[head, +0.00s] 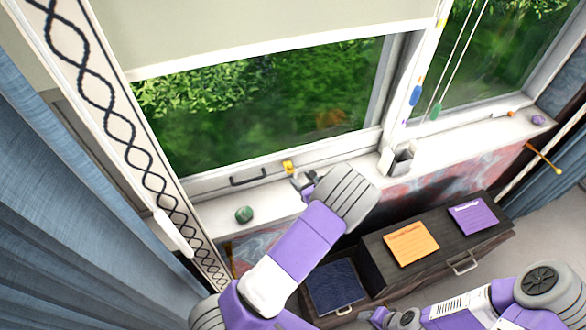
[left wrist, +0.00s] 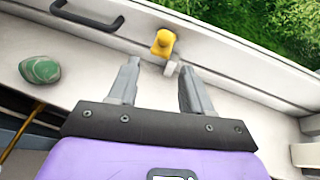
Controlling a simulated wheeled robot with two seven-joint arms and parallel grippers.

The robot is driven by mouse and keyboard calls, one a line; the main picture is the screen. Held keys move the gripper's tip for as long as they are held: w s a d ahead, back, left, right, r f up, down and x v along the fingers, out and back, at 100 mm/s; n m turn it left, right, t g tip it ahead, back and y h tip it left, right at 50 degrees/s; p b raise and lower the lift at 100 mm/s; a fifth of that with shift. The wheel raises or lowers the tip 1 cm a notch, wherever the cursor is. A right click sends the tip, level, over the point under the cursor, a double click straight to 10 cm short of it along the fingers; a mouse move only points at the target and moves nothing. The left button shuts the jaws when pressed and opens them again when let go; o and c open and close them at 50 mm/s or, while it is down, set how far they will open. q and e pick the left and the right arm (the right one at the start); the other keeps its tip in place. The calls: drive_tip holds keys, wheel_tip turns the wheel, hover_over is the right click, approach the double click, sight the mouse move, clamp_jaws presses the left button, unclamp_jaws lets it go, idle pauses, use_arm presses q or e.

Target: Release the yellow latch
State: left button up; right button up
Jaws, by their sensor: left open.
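The yellow latch (head: 288,167) sits on the lower rail of the left window sash, right of a black handle (head: 248,178). In the left wrist view the latch (left wrist: 163,43) stands just beyond my fingertips, between their lines, with a small pale block below it. My left gripper (head: 303,183) is open and empty over the sill; its two spread fingers show in the left wrist view (left wrist: 160,78). No contact with the latch shows. Part of my right gripper (head: 392,318) is at the bottom edge; its opening is unclear.
A green stone-like object (head: 244,214) lies on the sill (head: 450,150) left of my left gripper. A metal holder (head: 399,160) stands to the right. A dark drawer cabinet (head: 375,262) with orange and purple notes is below. A blue curtain (head: 50,190) hangs at left.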

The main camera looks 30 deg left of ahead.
sight(291, 168)
use_arm(q)
drive_tip(key=x, duration=0.7)
drive_tip(key=shift+w+a+r+p, duration=0.15)
drive_tip(key=shift+w+r+p, duration=0.1)
drive_tip(key=shift+w+p, duration=0.15)
drive_tip(key=shift+c, duration=0.3)
